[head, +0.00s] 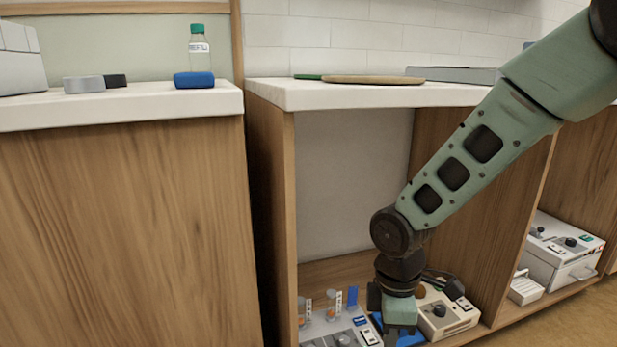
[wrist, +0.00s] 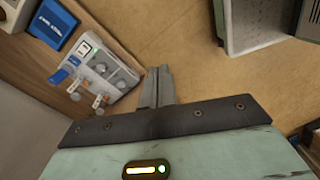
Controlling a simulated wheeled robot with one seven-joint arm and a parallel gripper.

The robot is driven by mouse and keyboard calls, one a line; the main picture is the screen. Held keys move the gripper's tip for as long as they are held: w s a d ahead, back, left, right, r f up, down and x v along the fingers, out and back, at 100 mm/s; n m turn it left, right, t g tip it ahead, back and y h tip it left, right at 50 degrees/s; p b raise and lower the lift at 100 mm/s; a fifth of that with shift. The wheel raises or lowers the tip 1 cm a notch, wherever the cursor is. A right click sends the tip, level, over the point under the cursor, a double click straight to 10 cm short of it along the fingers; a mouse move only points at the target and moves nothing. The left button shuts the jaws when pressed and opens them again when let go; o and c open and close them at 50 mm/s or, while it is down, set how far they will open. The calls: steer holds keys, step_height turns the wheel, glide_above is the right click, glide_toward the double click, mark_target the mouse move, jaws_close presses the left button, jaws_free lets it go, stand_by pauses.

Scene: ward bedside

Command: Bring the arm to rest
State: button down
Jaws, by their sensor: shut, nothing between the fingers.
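My arm comes down from the upper right in the head view and bends at a dark elbow. My gripper (wrist: 158,87) is shut and empty in the wrist view, its two grey fingers side by side above the floor. In the head view the end of my arm hangs low in front of the open lower shelf of the wooden cabinet (head: 479,215), and the fingertips are cut off or hidden there.
On the low shelf are a grey device with knobs (head: 343,335), a cream device (head: 443,312) and a blue item (head: 408,338). A white box-shaped device (head: 563,254) sits at right. The counters above hold a bottle (head: 199,48), a blue case (head: 193,80) and a round board (head: 373,79).

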steer(key=s+r+m+p, duration=0.2)
steer(key=s+r+m, duration=0.2)
steer(key=s+r, duration=0.4)
steer(key=s+r+m+p, duration=0.2)
steer(key=s+r+m, duration=0.35)
steer(key=s, duration=0.55)
step_height(320, 180, up, 38)
steer(key=p, duration=3.7)
steer(key=shift+w+n+t+y, duration=0.35)
steer(key=shift+t+y, duration=0.05)
steer(key=shift+d, duration=0.1)
